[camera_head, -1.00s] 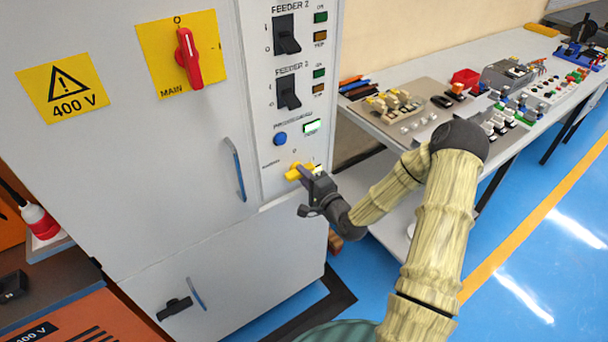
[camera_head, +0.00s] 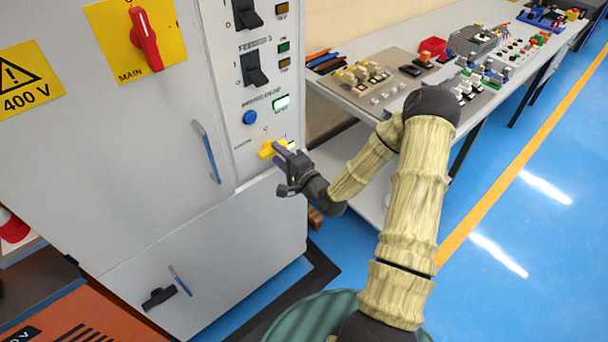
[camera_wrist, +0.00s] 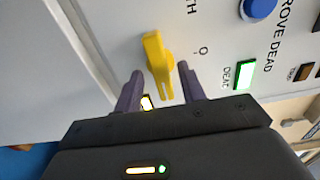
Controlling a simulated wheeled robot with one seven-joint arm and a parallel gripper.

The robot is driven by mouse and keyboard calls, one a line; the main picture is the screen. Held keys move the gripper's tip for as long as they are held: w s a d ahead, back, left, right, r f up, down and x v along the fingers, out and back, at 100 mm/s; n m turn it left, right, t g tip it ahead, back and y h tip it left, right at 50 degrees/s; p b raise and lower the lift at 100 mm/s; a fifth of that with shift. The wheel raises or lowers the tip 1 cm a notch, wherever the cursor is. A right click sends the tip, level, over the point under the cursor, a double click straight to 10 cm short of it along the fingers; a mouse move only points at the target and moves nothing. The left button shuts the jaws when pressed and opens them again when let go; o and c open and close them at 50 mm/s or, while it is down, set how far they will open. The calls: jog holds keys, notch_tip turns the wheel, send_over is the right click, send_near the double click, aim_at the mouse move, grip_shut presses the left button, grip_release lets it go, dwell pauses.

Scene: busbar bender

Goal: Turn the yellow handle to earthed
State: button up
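The yellow handle (camera_head: 267,150) sits low on the right-hand panel of the grey cabinet. In the wrist view, the yellow handle (camera_wrist: 157,62) points down towards my gripper, with an "O" mark to its right and letters ending in "TH" above. My gripper (camera_wrist: 160,80) is open, with one finger on each side of the handle's lower end. A gap shows on both sides of the handle. In the head view, my gripper (camera_head: 279,152) is right at the handle and partly hides it.
A blue button (camera_head: 250,117) and a lit green "DEAD" lamp (camera_head: 281,103) are above the handle. A blue door handle (camera_head: 207,152) is to the left. A red main switch (camera_head: 145,40) is at upper left. A table (camera_head: 365,105) with parts stands right of the cabinet.

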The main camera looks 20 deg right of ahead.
jog(key=p+v, duration=0.4)
jog(key=v, duration=1.2)
jog(key=shift+p, duration=0.3)
